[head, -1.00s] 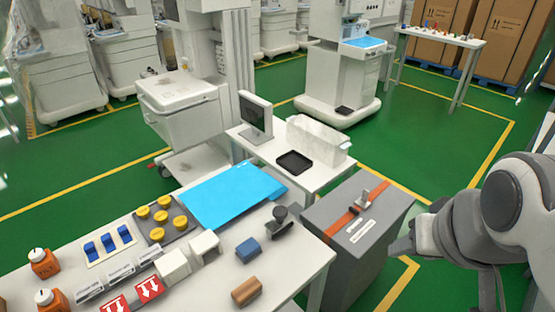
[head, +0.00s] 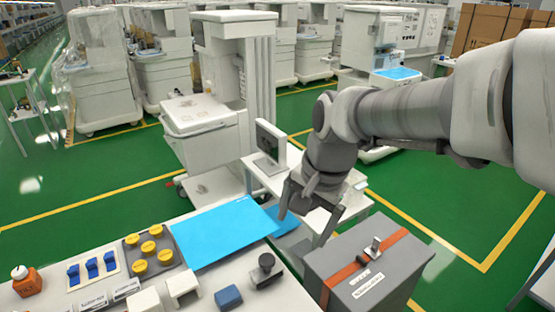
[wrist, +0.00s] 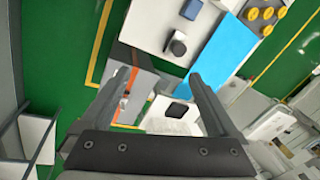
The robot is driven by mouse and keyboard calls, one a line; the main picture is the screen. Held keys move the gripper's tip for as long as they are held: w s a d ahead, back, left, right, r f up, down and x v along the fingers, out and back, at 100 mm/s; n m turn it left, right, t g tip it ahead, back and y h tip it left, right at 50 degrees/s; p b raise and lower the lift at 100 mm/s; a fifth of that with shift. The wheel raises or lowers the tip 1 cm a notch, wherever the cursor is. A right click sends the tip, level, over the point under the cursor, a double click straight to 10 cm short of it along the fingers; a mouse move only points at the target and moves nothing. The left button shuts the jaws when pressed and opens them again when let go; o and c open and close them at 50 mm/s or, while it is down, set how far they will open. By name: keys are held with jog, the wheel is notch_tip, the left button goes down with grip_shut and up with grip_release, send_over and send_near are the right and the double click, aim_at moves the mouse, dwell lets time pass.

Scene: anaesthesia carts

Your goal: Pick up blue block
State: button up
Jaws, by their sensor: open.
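The blue block (head: 228,297) lies on the white workbench (head: 195,308) near the bottom edge of the head view. It also shows at the top of the wrist view (wrist: 191,9). My gripper (head: 303,225) is open and empty, raised above and behind the grey case, to the right of and farther back than the block. In the wrist view, the spread fingers of my gripper (wrist: 162,76) point toward the bench, and the block is well beyond them. Nothing is between the fingers at their own height.
A black knobbed piece (head: 266,270) stands just right of the block. White blocks (head: 183,287) are to its left. A blue sheet (head: 215,235) lies behind. The grey case (head: 368,268) with an orange strap stands right of the bench. Yellow knobs (head: 148,248) are farther left.

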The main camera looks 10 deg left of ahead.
jog(key=w+a+f+m+g, duration=0.1)
jog(key=w+a+f+m, duration=0.1)
jog(key=a+f, duration=0.45)
jog(key=m+h+b, duration=0.2)
send_over(227, 294)
jog(key=shift+g, duration=0.4)
notch_tip(227, 294, down, 18)
jog(key=shift+w+r, duration=0.1)
jog(key=shift+r, duration=0.1)
jog(key=shift+f, duration=2.9)
jog(key=c, duration=1.5)
jog(key=shift+o, duration=0.2)
jog(key=shift+r, duration=0.1)
jog(key=shift+r, duration=0.55)
notch_tip(227, 294, up, 3)
jog(key=shift+f, duration=0.1)
jog(key=s+a+r+p, duration=0.1)
jog(key=s+a+r, duration=0.2)
jog(key=a+r, duration=0.4)
jog(key=a, duration=0.4)
jog(key=shift+s, duration=0.4)
